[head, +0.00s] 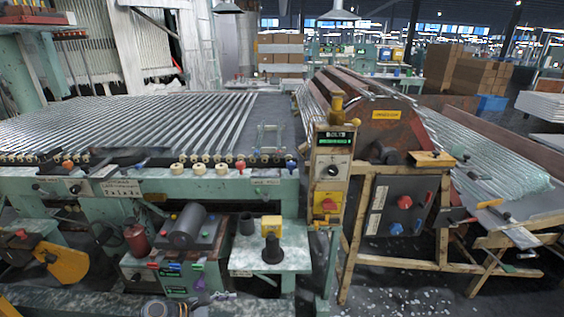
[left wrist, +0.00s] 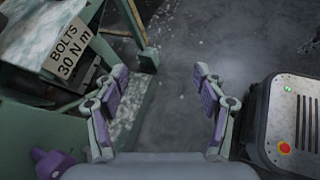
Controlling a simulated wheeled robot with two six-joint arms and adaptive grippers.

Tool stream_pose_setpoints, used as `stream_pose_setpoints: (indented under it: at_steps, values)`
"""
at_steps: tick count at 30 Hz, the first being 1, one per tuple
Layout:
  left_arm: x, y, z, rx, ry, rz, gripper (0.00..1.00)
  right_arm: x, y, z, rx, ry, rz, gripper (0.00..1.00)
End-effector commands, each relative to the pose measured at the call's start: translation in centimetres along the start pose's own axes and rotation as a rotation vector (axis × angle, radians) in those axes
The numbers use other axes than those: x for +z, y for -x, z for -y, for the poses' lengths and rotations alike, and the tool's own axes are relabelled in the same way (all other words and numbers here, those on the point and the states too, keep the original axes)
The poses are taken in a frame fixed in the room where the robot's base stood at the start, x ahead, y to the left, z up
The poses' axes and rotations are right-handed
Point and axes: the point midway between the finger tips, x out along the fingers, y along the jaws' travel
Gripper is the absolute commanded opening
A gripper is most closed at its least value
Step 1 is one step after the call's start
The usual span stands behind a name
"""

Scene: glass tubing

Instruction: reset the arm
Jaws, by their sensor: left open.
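My left gripper (left wrist: 160,73) shows in the left wrist view with its two purple-padded fingers spread wide apart. Nothing is between the fingers; dark grey floor shows through the gap. I cannot clearly make out the left gripper in the head view. My right gripper is in neither view. The task names no object apart from the arm.
A green bench leg and pale shelf with a "BOLTS 30 N m" label (left wrist: 69,47) stand close left of the left gripper. The head view shows a long table of glass tubes (head: 130,120), a control post (head: 332,150) and a wooden-framed machine (head: 400,205). Speckled floor (head: 400,294) is open in front.

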Motion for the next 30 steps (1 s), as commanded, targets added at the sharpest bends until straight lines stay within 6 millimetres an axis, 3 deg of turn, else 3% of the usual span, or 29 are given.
stream_pose_setpoints:
  at_steps: [5,8,10,14,15,18,21,24,27,30]
  values:
    - [-6.7,-0.5,2.4,0.016,-0.118,-0.181,0.70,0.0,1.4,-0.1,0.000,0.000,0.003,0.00]
    - [-11.5,-0.3,4.8,-0.002,-0.227,-0.316,0.70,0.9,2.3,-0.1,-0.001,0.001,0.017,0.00]
    - [-15.5,0.3,7.6,-0.045,-0.336,-0.432,0.70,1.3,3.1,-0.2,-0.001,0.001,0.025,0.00]
    - [-23.4,2.9,15.2,-0.230,-0.638,-0.660,0.70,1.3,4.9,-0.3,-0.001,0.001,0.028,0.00]
    - [-25.5,4.0,18.0,-0.314,-0.751,-0.714,0.70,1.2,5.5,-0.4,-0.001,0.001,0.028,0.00]
    - [-29.2,7.0,25.1,-0.556,-1.054,-0.789,0.70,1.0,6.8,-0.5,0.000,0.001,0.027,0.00]
    - [-31.1,9.5,31.4,-0.788,-1.340,-0.774,0.70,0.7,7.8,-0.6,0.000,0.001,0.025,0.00]
    - [-31.7,11.0,35.7,-0.951,-1.556,-0.714,0.70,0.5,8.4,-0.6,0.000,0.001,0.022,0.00]
    - [-31.9,11.6,38.1,-1.034,-1.677,-0.663,0.70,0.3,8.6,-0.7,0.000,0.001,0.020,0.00]
    - [-32.0,11.7,38.7,-1.060,-1.718,-0.645,0.70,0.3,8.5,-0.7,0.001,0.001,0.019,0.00]
